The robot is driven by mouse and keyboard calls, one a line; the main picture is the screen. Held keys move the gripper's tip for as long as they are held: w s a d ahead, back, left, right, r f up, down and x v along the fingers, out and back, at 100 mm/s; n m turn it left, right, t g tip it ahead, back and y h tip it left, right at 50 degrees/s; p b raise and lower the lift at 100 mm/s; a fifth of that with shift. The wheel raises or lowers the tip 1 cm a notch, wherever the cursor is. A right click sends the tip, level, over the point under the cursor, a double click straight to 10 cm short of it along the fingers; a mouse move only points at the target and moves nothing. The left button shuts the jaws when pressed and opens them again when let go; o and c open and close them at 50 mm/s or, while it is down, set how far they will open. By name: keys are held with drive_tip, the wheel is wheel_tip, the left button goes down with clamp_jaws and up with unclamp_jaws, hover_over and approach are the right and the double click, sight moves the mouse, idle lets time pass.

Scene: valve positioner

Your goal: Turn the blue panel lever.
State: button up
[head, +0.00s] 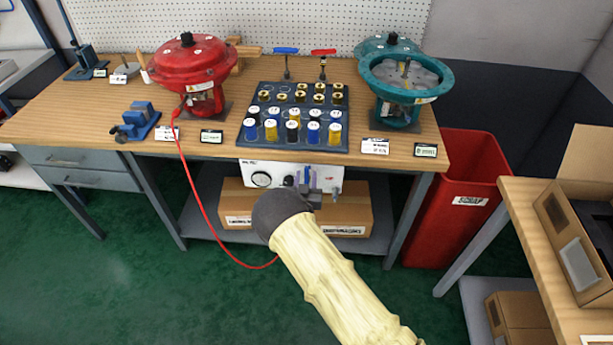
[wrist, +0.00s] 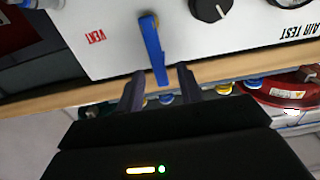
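The blue panel lever (wrist: 152,45) is on a white air-test panel (wrist: 110,30), seen upside down in the wrist view. My gripper (wrist: 160,75) is open. Its two dark fingers are apart on either side of the lever's free end in the picture, with gaps showing on both sides. I cannot tell how deep the lever sits between them. In the head view my gripper (head: 312,190) is in front of the panel (head: 290,168) under the bench and hides much of the lever.
The wooden bench (head: 90,105) overhangs the panel, and its edge is close to my gripper. A black knob (wrist: 208,10) is beside the lever. A red hose (head: 200,205) loops down at left. A cardboard box (head: 235,197) is on the shelf below. A red bin (head: 455,185) stands at right.

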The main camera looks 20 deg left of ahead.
drive_tip(key=shift+w+a, duration=0.15)
drive_tip(key=shift+w, duration=0.35)
drive_tip(key=shift+c, duration=0.3)
clamp_jaws()
drive_tip(key=shift+w, duration=0.1)
